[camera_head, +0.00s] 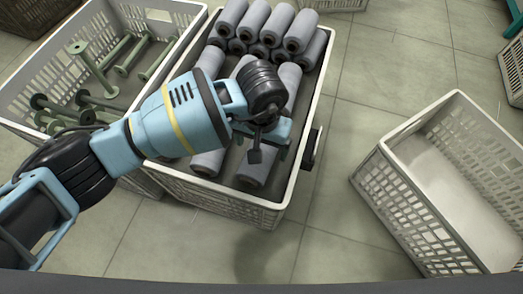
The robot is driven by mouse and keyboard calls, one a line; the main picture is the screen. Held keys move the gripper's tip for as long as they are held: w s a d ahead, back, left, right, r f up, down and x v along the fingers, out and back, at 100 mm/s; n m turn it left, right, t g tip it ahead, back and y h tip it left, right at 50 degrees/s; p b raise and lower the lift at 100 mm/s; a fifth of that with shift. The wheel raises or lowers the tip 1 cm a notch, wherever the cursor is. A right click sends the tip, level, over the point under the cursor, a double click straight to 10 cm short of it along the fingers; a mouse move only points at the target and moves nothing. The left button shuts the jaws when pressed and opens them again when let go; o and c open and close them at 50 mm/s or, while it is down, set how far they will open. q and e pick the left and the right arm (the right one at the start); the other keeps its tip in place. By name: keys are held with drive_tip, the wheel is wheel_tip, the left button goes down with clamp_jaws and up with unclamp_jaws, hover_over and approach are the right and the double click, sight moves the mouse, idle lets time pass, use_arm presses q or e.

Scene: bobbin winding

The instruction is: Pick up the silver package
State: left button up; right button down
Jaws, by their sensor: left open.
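Several silver-grey rolls, which look like the silver packages (255,168), lie in a white crate (262,212) in the middle of the view. They are stacked in layers at the back of the crate and lie lower at the front. My left arm comes in from the left and reaches over this crate. My left gripper (270,152) is open above the front rolls, close to the near right one. Its wrist hides part of the rolls below. I cannot tell whether its fingers touch a roll. My right gripper is not in view.
A white crate (20,92) with several green bobbins (95,68) stands at the left. An empty white crate (412,196) stands tilted in view at the right. Bare tiled floor (345,160) lies between the crates. More crates show at the far edges.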

use_arm(q)
wheel_tip(320, 180, down, 3)
drive_tip(key=shift+r+b, duration=0.1)
drive_tip(key=shift+b, duration=0.3)
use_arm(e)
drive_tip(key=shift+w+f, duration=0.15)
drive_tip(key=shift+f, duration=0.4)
use_arm(q)
drive_tip(key=shift+r, duration=0.1)
drive_tip(key=c, duration=1.2)
drive_tip(key=shift+c, duration=0.2)
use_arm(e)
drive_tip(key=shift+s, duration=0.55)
use_arm(q)
drive_tip(key=shift+r, duration=0.1)
